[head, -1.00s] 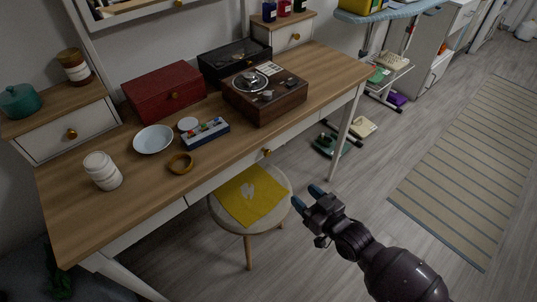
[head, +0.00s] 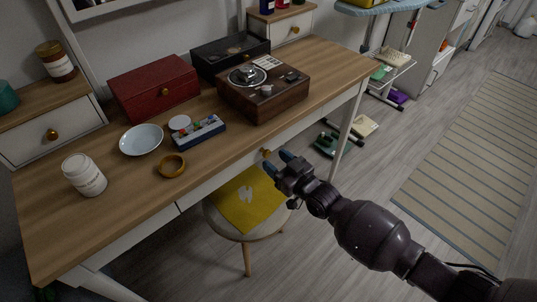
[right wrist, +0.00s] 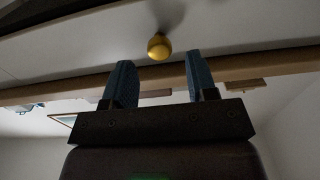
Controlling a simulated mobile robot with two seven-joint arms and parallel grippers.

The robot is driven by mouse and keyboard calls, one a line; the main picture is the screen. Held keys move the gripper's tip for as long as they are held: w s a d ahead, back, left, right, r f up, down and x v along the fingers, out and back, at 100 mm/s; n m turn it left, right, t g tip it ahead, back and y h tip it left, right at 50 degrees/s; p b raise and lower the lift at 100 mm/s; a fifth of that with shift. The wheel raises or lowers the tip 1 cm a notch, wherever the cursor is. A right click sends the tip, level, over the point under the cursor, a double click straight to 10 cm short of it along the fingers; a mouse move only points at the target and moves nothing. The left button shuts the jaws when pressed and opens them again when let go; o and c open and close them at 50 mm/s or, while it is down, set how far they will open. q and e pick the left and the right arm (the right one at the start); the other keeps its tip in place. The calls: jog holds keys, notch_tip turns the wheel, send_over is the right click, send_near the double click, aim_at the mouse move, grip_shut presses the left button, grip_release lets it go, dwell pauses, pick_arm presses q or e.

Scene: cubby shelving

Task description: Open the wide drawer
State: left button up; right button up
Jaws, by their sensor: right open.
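The wide drawer (head: 235,166) is the long white front under the wooden desk top, and it looks shut. Its round gold knob (head: 265,152) shows just beyond my right gripper (head: 278,162) in the head view. In the right wrist view the knob (right wrist: 159,46) sits between the lines of the two blue fingers, a little past the tips of my right gripper (right wrist: 159,62). The right gripper is open and empty, and the fingers do not appear to touch the knob. My left gripper is not in view.
A round stool (head: 236,233) with a yellow cloth (head: 247,203) stands beneath the drawer, close to my right gripper. The desk top (head: 120,195) holds a record player (head: 262,98), a red box (head: 152,88), a bowl (head: 141,139) and a white jar (head: 84,175).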

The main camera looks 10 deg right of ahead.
aim_at(268, 155)
jog(key=shift+x, duration=1.75)
grip_shut()
